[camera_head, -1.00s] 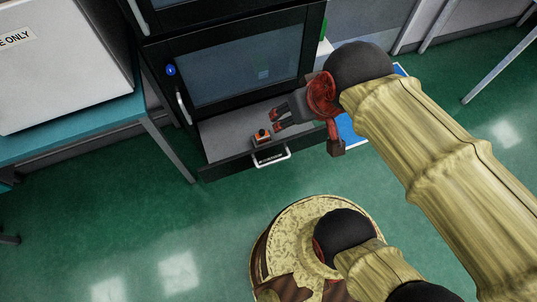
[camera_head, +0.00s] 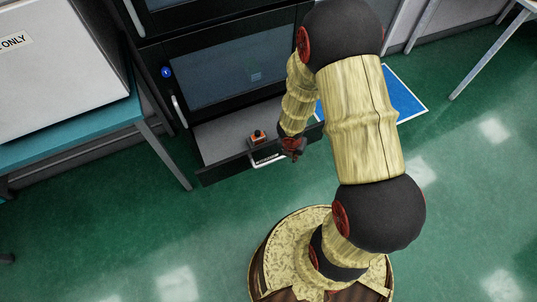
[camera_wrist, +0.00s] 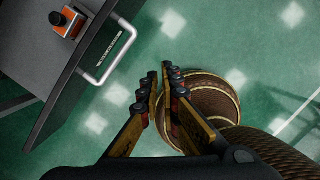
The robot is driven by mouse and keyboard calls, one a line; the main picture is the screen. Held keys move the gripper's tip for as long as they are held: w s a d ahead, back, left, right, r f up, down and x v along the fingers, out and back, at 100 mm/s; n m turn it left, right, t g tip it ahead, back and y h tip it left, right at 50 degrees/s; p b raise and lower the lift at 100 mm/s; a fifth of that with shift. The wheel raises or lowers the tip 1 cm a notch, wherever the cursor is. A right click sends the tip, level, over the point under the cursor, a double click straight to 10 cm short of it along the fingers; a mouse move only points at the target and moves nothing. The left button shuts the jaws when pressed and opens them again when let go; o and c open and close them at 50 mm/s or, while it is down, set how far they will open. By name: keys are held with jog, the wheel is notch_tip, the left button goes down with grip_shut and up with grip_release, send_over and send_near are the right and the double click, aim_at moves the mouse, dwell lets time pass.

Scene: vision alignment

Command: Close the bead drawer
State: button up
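The drawer (camera_head: 226,170) is pulled out at the bottom of the black cabinet, with a dark front and grey inside. Its pale handle (camera_head: 268,163) also shows in the wrist view (camera_wrist: 106,62). A small orange and black item (camera_head: 257,138) sits inside the drawer and shows in the wrist view (camera_wrist: 68,22). My gripper (camera_head: 293,148) is by the right part of the drawer front, near the handle. In the wrist view its fingers (camera_wrist: 159,80) are apart by a narrow gap, empty, and right of the handle without touching it.
A teal bench (camera_head: 75,130) with a white box (camera_head: 60,70) stands left of the cabinet. A blue mat (camera_head: 395,95) lies on the floor to the right. The green floor in front of the drawer is largely clear, apart from my round base.

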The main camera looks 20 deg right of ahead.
jog(key=w+a+n, duration=0.1)
jog(key=n, duration=0.1)
jog(key=w+a+n+t+y, duration=0.1)
jog(key=a+n, duration=0.1)
jog(key=n, duration=0.1)
jog(key=w+a+n+y, duration=0.1)
jog(key=n, duration=0.2)
jog(key=shift+w+a, duration=0.3)
grip_shut()
jog(key=n+b, duration=0.2)
jog(key=b, duration=0.3)
send_over(270, 150)
jog(key=s+a, duration=0.2)
jog(key=s, duration=0.1)
jog(key=shift+s+d+f, duration=0.1)
jog(key=shift+f, duration=2.35)
jog(key=shift+s+d+f, duration=0.1)
jog(key=shift+f, duration=2.3)
